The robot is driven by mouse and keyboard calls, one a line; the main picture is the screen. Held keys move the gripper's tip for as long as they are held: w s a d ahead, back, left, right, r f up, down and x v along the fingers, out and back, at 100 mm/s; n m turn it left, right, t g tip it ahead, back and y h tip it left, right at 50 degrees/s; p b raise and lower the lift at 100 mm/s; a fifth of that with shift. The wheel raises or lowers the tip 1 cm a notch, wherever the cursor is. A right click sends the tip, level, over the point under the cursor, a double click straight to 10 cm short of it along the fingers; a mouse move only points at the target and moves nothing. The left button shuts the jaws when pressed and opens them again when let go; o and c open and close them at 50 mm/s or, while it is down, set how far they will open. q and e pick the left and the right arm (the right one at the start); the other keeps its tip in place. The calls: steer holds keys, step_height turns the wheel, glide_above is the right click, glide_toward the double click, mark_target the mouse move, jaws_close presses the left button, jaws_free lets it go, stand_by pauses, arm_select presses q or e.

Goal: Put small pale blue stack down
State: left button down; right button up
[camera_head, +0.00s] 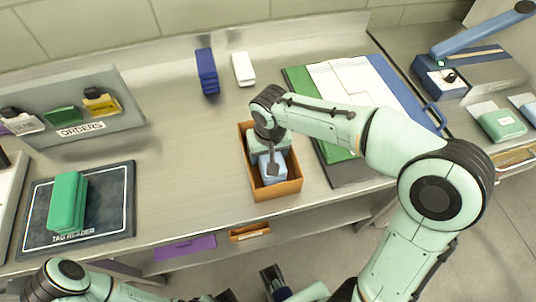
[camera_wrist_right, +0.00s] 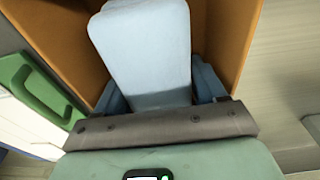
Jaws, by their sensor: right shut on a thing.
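The small pale blue stack (camera_head: 272,167) is in the orange-brown open box (camera_head: 278,193) on the steel counter. My right gripper (camera_head: 268,158) reaches down into the box and is shut on the stack. In the right wrist view the stack (camera_wrist_right: 148,50) lies between the two blue fingers, with the box wall (camera_wrist_right: 60,40) around it. I cannot tell whether the stack touches the box floor. Parts of my left arm show at the bottom edge of the head view; its gripper's jaws cannot be made out clearly.
A green stack (camera_head: 67,202) lies on the tag reader mat (camera_head: 120,205) at left. A dark blue stack (camera_head: 207,72) and a white stack (camera_head: 243,69) stand behind the box. A green and blue folder (camera_head: 335,150) lies right of it. The orders rack (camera_head: 120,85) is at back left.

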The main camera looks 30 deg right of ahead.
steer(key=shift+f, duration=0.3)
steer(key=shift+f, duration=0.15)
steer(key=o, duration=0.9)
steer(key=shift+r, duration=0.5)
steer(key=r, duration=0.3)
steer(key=s+r+p, duration=0.1)
steer(key=r, duration=0.3)
steer(key=r+p, duration=0.1)
steer(key=r, duration=0.3)
steer(key=shift+s+a+r, duration=0.15)
steer(key=shift+s, duration=0.05)
